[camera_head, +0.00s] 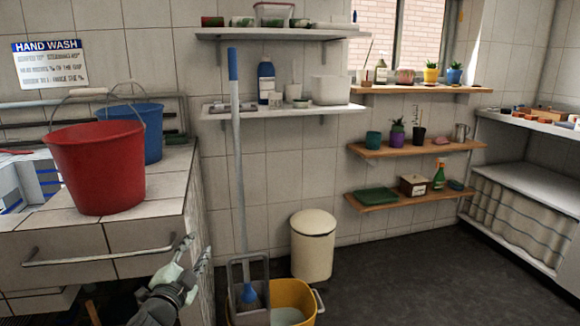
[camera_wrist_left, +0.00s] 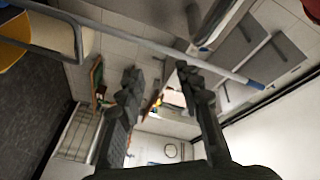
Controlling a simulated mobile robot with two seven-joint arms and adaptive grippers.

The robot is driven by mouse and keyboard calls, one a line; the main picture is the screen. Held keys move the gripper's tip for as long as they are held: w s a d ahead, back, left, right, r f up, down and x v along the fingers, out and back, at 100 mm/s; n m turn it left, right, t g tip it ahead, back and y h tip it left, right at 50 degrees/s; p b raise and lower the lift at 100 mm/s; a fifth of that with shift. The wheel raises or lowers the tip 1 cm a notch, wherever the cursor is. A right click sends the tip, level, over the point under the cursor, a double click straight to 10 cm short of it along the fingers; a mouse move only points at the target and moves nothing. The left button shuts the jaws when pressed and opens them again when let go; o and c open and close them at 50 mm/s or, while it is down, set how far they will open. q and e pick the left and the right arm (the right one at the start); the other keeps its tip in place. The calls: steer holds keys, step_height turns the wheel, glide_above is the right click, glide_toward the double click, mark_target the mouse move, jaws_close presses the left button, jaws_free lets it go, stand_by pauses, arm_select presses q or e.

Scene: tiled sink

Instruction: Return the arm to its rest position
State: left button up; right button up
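My left gripper (camera_head: 197,246) is at the lower left of the head view, in front of the counter's right end. Its two fingers are apart with nothing between them, as the left wrist view (camera_wrist_left: 158,71) also shows. The mop (camera_head: 239,150) with a blue grip stands upright to the right of the gripper, its head in the yellow mop bucket (camera_head: 291,299). In the left wrist view the mop handle (camera_wrist_left: 140,42) crosses behind the fingertips. My right gripper is in neither view.
A red bucket (camera_head: 98,165) and a blue bucket (camera_head: 146,132) stand on the tiled counter (camera_head: 150,225), left of my gripper. A cream bin (camera_head: 313,245) stands by the wall. Wall shelves (camera_head: 285,110) hold bottles and pots. The dark floor (camera_head: 400,270) at right is clear.

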arm_select(q)
steer(key=s+a+f+n+g+y, duration=0.2)
steer(key=s+a+f+n+g, duration=0.15)
steer(key=s+f, duration=0.55)
steer(key=s+a+f+n+g+y, duration=0.2)
steer(key=s+f+n+g, duration=0.3)
steer(key=f, duration=0.8)
steer(key=s+f+g, duration=0.2)
steer(key=s+f, duration=0.3)
steer(key=s, duration=0.3)
steer(key=s+f+n+g, duration=0.1)
steer(key=s+f+g, duration=0.1)
steer(key=s+f, duration=0.3)
steer(key=s+d+f+n+g+h, duration=0.1)
steer(key=s+f, duration=0.4)
steer(key=s, duration=0.7)
steer(key=shift+s+f+g, duration=0.15)
steer(key=shift+f+g, duration=0.05)
steer(key=shift+g, duration=0.65)
steer(key=shift+d, duration=0.1)
